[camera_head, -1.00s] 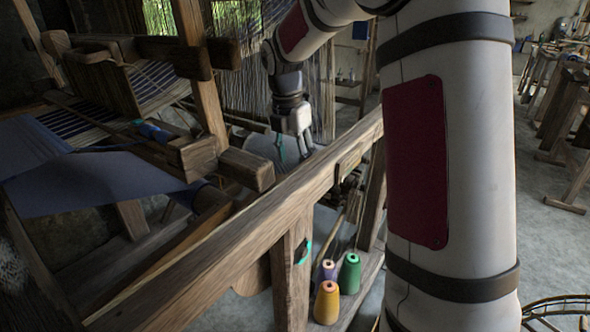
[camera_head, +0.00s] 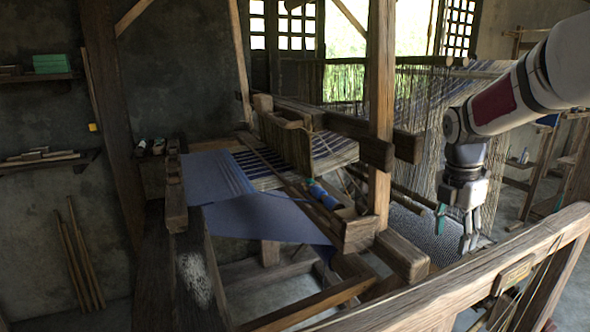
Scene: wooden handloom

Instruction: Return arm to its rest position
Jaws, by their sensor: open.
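My arm comes in from the upper right of the head view. My gripper (camera_head: 456,232) hangs down at its end, fingers pointing down and apart. It is in front of the hanging warp threads (camera_head: 415,150), above and beyond the wooden front rail (camera_head: 470,275). A small teal strip shows at the left finger; I cannot tell whether it is part of the finger or a thing behind it. No larger object shows between the fingers.
The wooden loom (camera_head: 381,130) with blue cloth (camera_head: 265,217) fills the middle. A blue shuttle-like item (camera_head: 325,194) lies on its beam. A loom post stands left of my gripper. A shelf with a green box (camera_head: 52,63) is on the left wall.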

